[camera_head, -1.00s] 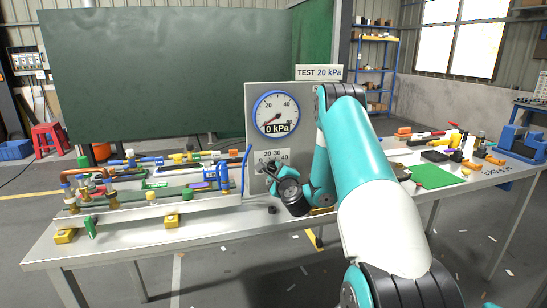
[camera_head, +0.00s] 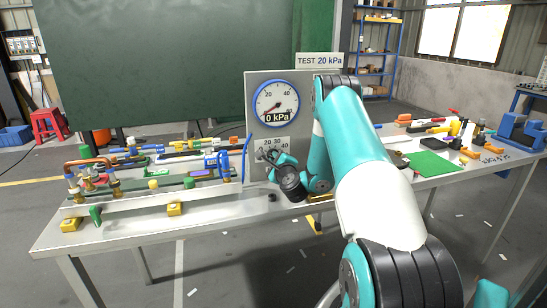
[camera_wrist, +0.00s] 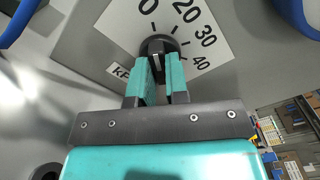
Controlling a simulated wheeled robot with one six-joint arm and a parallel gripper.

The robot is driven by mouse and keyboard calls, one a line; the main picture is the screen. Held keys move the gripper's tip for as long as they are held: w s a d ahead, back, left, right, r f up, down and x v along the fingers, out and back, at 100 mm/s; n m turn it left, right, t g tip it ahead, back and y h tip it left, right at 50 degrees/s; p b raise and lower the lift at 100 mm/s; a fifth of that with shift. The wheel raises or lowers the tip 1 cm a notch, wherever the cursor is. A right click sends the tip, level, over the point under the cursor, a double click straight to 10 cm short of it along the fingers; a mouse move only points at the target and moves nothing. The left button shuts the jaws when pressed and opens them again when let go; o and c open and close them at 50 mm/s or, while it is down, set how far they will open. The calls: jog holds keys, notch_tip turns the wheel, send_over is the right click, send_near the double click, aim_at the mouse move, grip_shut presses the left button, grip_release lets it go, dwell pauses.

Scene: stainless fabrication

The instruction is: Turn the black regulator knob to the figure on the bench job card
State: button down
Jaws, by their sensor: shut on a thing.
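The black regulator knob (camera_wrist: 157,47) sits at the middle of a white dial plate (camera_wrist: 205,22) with figures 0, 20, 30 and 40 in the wrist view. My gripper (camera_wrist: 160,68) is shut on the knob, one teal finger on each side. In the head view my gripper (camera_head: 268,158) is at the dial plate (camera_head: 277,143) on the grey panel, and the knob is mostly hidden. The gauge (camera_head: 276,103) above has a blue rim and reads 0 kPa. The job card (camera_head: 319,61) on top of the panel reads TEST 20 kPa.
The bench (camera_head: 235,212) holds a pipe assembly (camera_head: 150,180) with brass fittings and yellow blocks on the left. A blue hose (camera_head: 247,158) runs beside the panel. A green mat (camera_head: 433,164) and several tools lie on the right, behind my arm. Bare bench top lies in front.

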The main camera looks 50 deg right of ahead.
jog(key=shift+m+p, duration=1.15)
jog(key=shift+m, duration=1.15)
jog(key=m+p, duration=0.2)
jog(key=m, duration=0.1)
jog(key=c, duration=1)
grip_release()
jog(key=shift+f, duration=0.1)
